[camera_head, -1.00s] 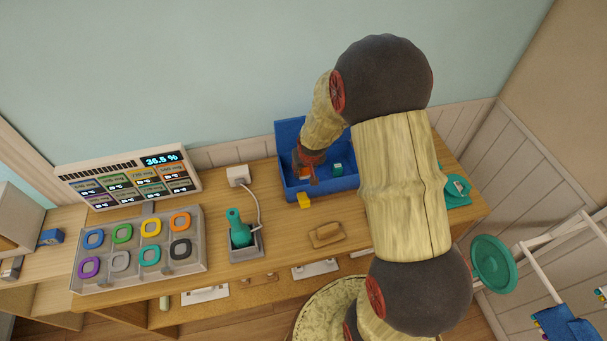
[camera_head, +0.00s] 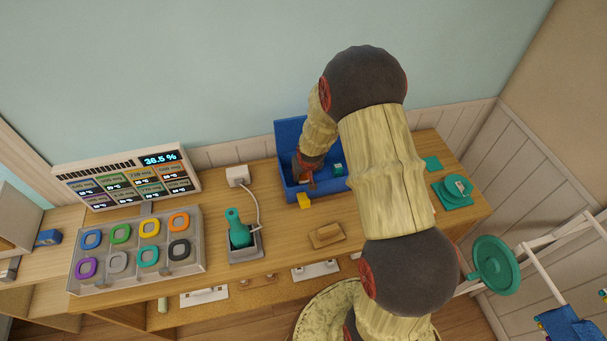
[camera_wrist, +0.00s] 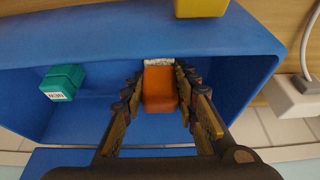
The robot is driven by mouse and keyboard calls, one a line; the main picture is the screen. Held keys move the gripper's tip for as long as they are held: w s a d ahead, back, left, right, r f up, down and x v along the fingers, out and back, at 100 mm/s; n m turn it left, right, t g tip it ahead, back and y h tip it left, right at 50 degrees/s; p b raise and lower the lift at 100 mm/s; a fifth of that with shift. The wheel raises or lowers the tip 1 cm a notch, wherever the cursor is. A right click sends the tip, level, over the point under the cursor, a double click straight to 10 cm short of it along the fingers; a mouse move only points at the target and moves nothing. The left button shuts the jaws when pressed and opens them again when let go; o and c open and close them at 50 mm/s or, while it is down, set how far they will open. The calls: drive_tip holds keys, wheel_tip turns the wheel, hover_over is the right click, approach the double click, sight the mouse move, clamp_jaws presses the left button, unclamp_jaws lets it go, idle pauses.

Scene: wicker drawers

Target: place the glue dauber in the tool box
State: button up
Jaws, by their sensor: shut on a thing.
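The open blue tool box (camera_head: 287,133) stands at the back of the wooden desk, its lid raised against the wall. In the wrist view its blue floor and walls (camera_wrist: 100,45) surround my gripper (camera_wrist: 158,88). My gripper is shut on an orange block with a whitish, rough end, apparently the glue dauber (camera_wrist: 160,92). The dauber is inside the box's outline; I cannot tell whether it touches the floor. In the head view my gripper (camera_head: 306,178) reaches down into the box's left part and mostly hides the dauber.
A white plug (camera_head: 238,175), a teal tool in a holder (camera_head: 239,235), a tan brush-like block (camera_head: 326,235) and a tray of coloured rings (camera_head: 137,249) are nearby.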

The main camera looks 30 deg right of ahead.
drive_tip(key=o, duration=1.2)
drive_tip(key=shift+c, duration=0.2)
drive_tip(key=shift+r, duration=0.1)
